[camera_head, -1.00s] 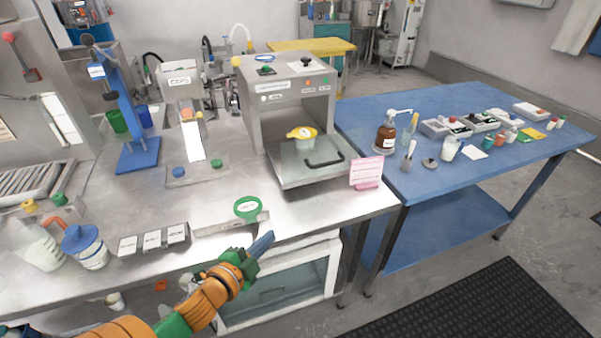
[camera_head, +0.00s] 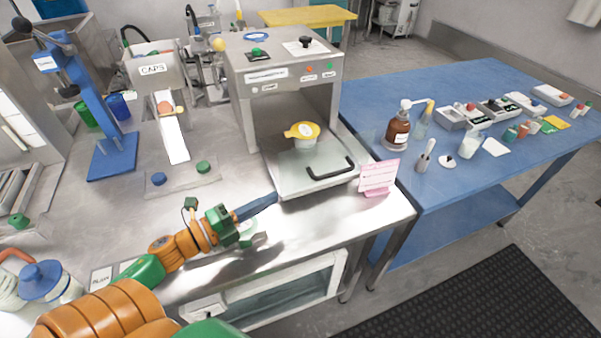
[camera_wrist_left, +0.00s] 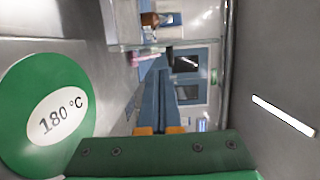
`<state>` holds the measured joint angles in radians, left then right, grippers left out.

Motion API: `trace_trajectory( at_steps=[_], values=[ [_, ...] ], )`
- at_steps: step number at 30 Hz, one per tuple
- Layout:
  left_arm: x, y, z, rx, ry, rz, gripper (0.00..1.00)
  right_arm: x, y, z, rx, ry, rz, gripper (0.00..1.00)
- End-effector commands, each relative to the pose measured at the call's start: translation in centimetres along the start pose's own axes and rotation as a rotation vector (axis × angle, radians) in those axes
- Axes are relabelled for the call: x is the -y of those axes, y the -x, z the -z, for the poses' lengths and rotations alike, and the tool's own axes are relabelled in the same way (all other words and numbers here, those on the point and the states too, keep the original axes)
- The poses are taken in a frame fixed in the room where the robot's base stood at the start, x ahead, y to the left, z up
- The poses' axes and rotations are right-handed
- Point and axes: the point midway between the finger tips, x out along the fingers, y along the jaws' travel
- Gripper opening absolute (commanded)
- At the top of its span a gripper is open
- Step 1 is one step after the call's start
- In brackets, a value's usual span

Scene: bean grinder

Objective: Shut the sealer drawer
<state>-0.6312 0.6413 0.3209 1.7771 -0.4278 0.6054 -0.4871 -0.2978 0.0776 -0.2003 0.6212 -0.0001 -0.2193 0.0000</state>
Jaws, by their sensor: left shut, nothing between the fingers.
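The sealer (camera_head: 285,85) is a steel box machine on the steel bench. Its drawer (camera_head: 300,180) sticks out at the front, open, with a black handle (camera_head: 330,170) on top. A cup with a yellow lid (camera_head: 302,134) sits in the drawer. My left gripper (camera_head: 272,199) is shut and empty; its blue fingers point right, with the tips close to the drawer's front left corner. I cannot tell if they touch it. The shut fingers (camera_wrist_left: 166,95) also show in the left wrist view. My right gripper is not in view.
A pink card (camera_head: 378,176) stands right of the drawer near the bench edge. A green round 180 °C sign (camera_wrist_left: 48,112) is close by in the left wrist view. The blue table (camera_head: 460,205) on the right holds bottles and small items. Two knobs on a plate (camera_head: 180,178) lie left.

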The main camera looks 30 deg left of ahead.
Motion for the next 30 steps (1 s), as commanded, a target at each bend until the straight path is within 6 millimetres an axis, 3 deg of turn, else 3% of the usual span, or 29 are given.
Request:
trace_trajectory(
  at_steps=[9, 15, 30],
  values=[
    [0.3, -6.2, -0.1, 0.001, 0.000, 0.004, 0.00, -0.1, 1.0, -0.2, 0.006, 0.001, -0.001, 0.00],
    [0.2, -8.8, -0.1, 0.003, 0.001, 0.002, 0.00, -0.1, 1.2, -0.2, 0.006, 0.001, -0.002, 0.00],
    [0.0, -9.4, -0.1, 0.002, 0.000, 0.000, 0.00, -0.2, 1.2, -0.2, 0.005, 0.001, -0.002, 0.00]
  ],
)
